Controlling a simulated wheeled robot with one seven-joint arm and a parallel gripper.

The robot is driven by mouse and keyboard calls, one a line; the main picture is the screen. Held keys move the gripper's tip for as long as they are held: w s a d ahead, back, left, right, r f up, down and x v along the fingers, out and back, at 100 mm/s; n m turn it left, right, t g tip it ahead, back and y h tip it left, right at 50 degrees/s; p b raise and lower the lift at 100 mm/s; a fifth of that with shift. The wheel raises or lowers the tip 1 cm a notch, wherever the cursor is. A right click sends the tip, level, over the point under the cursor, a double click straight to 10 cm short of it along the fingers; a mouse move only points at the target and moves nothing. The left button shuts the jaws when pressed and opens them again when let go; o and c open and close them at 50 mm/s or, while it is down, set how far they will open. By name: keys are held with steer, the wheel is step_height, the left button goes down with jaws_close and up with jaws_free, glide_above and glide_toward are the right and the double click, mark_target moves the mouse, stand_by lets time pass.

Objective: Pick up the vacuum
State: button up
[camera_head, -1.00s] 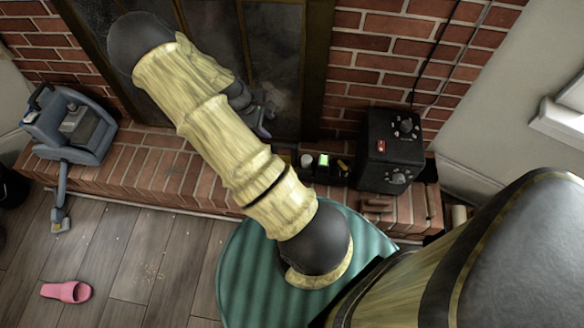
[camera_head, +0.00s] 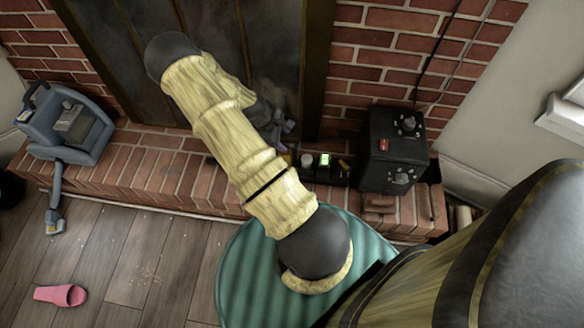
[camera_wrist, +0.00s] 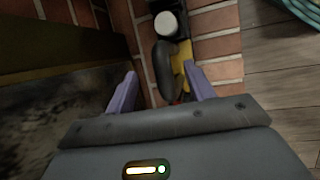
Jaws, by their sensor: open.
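A blue-grey machine with a hose and nozzle, which looks like a vacuum (camera_head: 72,128), stands on the brick hearth at the far left of the head view. A small black and yellow object (camera_wrist: 163,70) lies on the hearth in the wrist view; I cannot tell what it is. My gripper (camera_wrist: 160,73) is open, its two purple fingers spread either side of this object's near end, with no grip on it. In the head view my gripper (camera_head: 284,128) is by the hearth at mid-picture, partly hidden by my arm, well right of the blue-grey machine.
A white-topped round item (camera_wrist: 170,24) stands beyond the black and yellow object. A black box with knobs (camera_head: 394,150) stands on the hearth at right. The dark fireplace screen (camera_head: 150,70) is close behind my gripper. A green round table (camera_head: 245,270) and pink slipper (camera_head: 62,295) are in front.

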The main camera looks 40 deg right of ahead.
mark_target(288, 144)
steer(key=x, duration=0.1)
steer(key=b+x, duration=0.1)
steer(key=x, duration=0.1)
steer(key=b+x, duration=0.1)
steer(key=shift+s+f, duration=0.15)
steer(key=shift+s, duration=0.2)
steer(key=shift+d+f, duration=0.15)
steer(key=shift+f, duration=0.25)
jaws_close()
steer(key=shift+d+r, duration=0.1)
stand_by(1.1)
